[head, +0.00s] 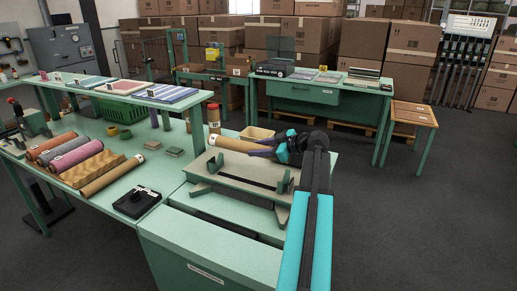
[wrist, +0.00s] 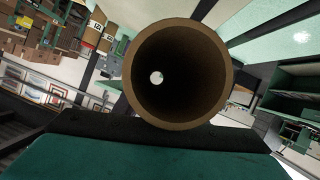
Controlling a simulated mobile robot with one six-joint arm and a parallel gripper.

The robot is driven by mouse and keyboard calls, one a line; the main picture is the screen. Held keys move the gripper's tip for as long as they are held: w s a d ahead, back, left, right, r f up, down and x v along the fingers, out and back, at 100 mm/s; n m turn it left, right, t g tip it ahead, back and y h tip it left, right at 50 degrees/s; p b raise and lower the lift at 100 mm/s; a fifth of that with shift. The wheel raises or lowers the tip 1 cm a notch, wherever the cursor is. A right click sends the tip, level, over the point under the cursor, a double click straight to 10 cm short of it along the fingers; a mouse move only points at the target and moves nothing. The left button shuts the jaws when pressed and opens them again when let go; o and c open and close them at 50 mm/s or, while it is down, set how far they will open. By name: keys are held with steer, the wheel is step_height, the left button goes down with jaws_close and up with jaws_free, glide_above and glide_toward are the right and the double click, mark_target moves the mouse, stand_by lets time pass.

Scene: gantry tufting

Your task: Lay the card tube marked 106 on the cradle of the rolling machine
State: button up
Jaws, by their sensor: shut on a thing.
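A brown card tube (head: 232,145) is held in my gripper (head: 264,147), above the back of the rolling machine. A small white label shows near its left end, but its number is too small to read. The tube lies nearly level, pointing left from my fingers. In the wrist view, the tube's open round end (wrist: 215,95) fills the middle, and light shows through its bore. The machine's pale green cradle (head: 228,176), with V-shaped supports at its sides, is in front of and below the tube. I cannot tell whether the tube touches it.
A green bench (head: 163,171) holds several wrapped rolls and a brown tube (head: 110,177) at left. A black device (head: 136,202) sits at its front. Upright tubes (head: 213,117) and a tan bin (head: 257,134) stand behind the machine. Open floor (head: 420,220) lies at right.

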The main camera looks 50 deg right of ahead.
steer(key=shift+f, duration=0.15)
steer(key=shift+f, duration=2.3)
steer(key=shift+f+b, duration=1.25)
steer(key=shift+b, duration=0.2)
steer(key=o, duration=1.2)
steer(key=shift+s, duration=0.15)
steer(key=b+v, duration=0.3)
steer(key=v, duration=1)
steer(key=shift+s+r+b, duration=0.1)
steer(key=shift+s+b, duration=0.15)
steer(key=shift+b, duration=0.15)
